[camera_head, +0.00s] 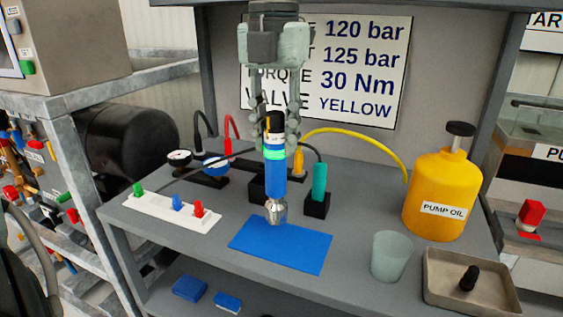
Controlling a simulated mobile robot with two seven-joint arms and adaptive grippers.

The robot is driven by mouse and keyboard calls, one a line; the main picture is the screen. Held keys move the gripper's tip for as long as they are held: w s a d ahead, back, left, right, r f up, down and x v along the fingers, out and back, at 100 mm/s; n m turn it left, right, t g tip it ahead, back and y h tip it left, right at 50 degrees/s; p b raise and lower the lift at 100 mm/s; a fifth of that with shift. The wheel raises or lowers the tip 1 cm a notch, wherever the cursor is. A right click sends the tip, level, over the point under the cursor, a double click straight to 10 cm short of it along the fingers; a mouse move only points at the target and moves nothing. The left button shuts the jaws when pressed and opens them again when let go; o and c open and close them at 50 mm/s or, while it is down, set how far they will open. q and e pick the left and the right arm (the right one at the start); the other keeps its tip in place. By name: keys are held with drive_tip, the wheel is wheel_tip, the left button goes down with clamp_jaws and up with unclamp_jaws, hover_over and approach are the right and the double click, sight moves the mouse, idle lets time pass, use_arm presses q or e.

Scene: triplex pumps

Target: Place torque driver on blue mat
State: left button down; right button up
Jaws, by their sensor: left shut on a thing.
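The torque driver (275,177) is blue with a bright green band, a dark top and a silver tip, and it hangs upright in the head view. My left gripper (276,128) comes down from the top and is shut on its upper part. The driver's silver tip is over the back edge of the blue mat (282,246), and I cannot tell whether it touches. The blue mat lies flat and bare on the grey bench. My right gripper is not in view.
A white strip (172,212) with green, blue and red pegs lies left of the mat. A teal-handled tool (319,182) in a black block stands behind it. A cup (389,256), a tray (470,282) and a yellow oil can (441,195) stand to the right.

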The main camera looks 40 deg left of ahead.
sight(281, 113)
use_arm(q)
drive_tip(key=shift+d+f, duration=0.3)
drive_tip(key=shift+d, duration=0.25)
wheel_tip(281, 113, down, 4)
drive_tip(key=shift+r, duration=0.1)
drive_tip(key=c, duration=1.3)
unclamp_jaws()
drive_tip(key=shift+o, duration=0.7)
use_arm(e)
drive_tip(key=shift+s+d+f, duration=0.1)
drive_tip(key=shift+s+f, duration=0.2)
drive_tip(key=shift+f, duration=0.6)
use_arm(q)
wheel_tip(281, 113, up, 11)
drive_tip(key=shift+a+f, duration=0.1)
drive_tip(key=shift+r, duration=0.5)
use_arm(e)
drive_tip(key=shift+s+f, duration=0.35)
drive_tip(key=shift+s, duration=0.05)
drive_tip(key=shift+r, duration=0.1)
